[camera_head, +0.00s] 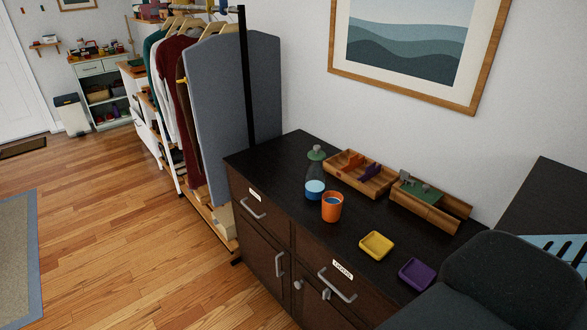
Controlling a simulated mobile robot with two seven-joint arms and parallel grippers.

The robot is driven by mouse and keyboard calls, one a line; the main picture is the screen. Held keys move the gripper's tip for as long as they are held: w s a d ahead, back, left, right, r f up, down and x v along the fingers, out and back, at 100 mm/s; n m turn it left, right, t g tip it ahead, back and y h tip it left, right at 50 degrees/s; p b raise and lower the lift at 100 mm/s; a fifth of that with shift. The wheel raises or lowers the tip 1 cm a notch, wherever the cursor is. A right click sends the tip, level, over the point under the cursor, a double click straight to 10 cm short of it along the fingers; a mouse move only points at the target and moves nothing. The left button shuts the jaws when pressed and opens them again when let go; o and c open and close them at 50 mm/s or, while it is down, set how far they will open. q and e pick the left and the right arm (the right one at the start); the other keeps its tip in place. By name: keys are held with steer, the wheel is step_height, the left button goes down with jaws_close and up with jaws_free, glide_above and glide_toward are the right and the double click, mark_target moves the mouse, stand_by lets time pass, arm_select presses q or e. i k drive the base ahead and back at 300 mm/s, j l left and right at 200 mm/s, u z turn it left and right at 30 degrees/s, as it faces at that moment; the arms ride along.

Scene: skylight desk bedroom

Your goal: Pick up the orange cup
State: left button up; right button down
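The orange cup (331,207) stands upright on the dark top of a brown cabinet (290,165), near its front edge. Its inside looks blue. Neither of my grippers is in view.
A dark chair (518,281) stands at the lower right. A clothes rack (243,75) is at left; wooden floor (120,200) is open.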

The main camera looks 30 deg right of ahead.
mark_target(332, 202)
steer(key=z, duration=1.35)
